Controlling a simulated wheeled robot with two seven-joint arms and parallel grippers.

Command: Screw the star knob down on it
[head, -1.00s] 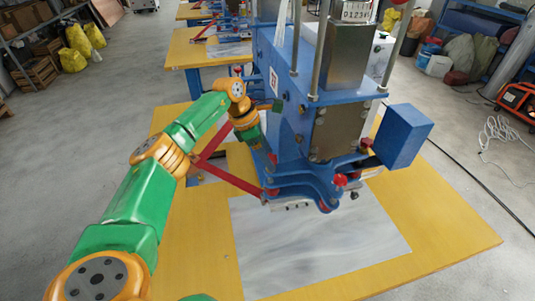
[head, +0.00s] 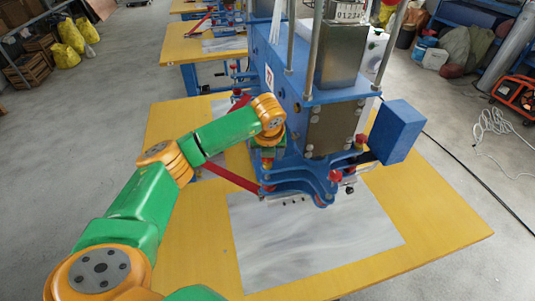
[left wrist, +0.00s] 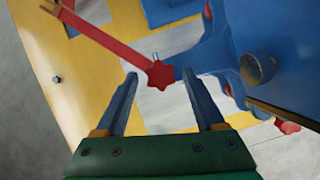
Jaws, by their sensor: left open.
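The red star knob (left wrist: 160,76) shows in the left wrist view at the end of a red bar (left wrist: 108,36), beside a blue bracket of the machine. My left gripper (left wrist: 161,84) is open, its two blue-grey fingers pointing toward the knob. The knob appears between the fingertips in the picture; I cannot tell how much distance separates them. In the head view my left gripper (head: 267,168) hangs over the near left corner of the blue machine (head: 300,90), by the end of the red bar (head: 230,177). My right gripper is not in view.
A second red knob (left wrist: 287,126) sits lower right in the wrist view. A metal knob (left wrist: 257,69) stands out from the blue body close by the right finger. A grey sheet (head: 310,245) lies on the yellow table (head: 190,250). A blue box (head: 397,131) juts out at the right.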

